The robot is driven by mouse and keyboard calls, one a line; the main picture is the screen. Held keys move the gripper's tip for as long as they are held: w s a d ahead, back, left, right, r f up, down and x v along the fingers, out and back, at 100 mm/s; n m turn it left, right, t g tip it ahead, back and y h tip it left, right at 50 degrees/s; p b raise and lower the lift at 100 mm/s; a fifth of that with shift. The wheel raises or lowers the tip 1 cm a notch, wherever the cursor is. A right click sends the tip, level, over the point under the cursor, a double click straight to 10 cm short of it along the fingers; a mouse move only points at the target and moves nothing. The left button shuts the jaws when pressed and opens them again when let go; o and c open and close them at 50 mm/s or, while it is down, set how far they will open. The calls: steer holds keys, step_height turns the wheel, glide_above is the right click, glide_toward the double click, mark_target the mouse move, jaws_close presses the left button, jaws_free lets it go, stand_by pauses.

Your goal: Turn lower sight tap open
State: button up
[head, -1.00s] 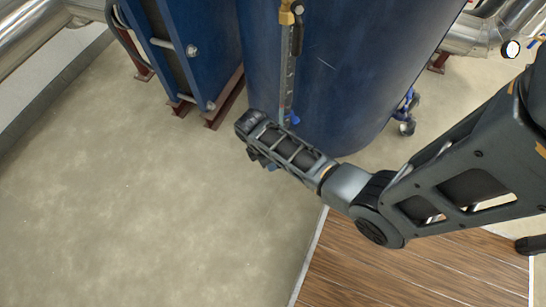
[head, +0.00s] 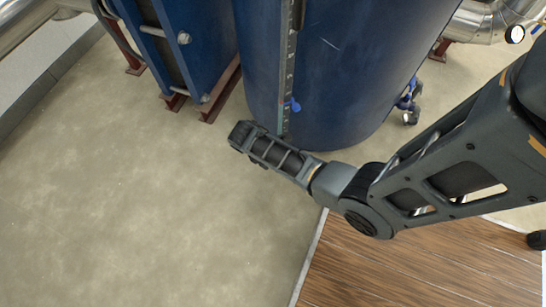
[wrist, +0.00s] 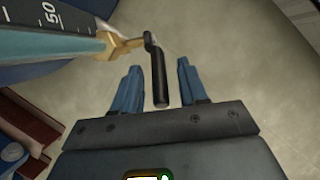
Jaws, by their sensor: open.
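The lower sight tap has a brass body (wrist: 122,44) at the end of the sight gauge (wrist: 50,42) in the wrist view. Its black lever (wrist: 159,82) reaches from the brass body towards my gripper's palm. My gripper (wrist: 159,64) is open, with one blue finger on each side of the lever in the picture. The gripper fingers cannot be made out there.
The blue tank (head: 350,70) stands close behind my arm. Blue plates (head: 185,50) on red-brown feet (head: 220,95) stand to its left. A small blue part (head: 293,105) sits beside the gauge. The floor (head: 150,210) at front left is clear.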

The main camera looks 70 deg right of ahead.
jaws_close()
stand_by(0.4)
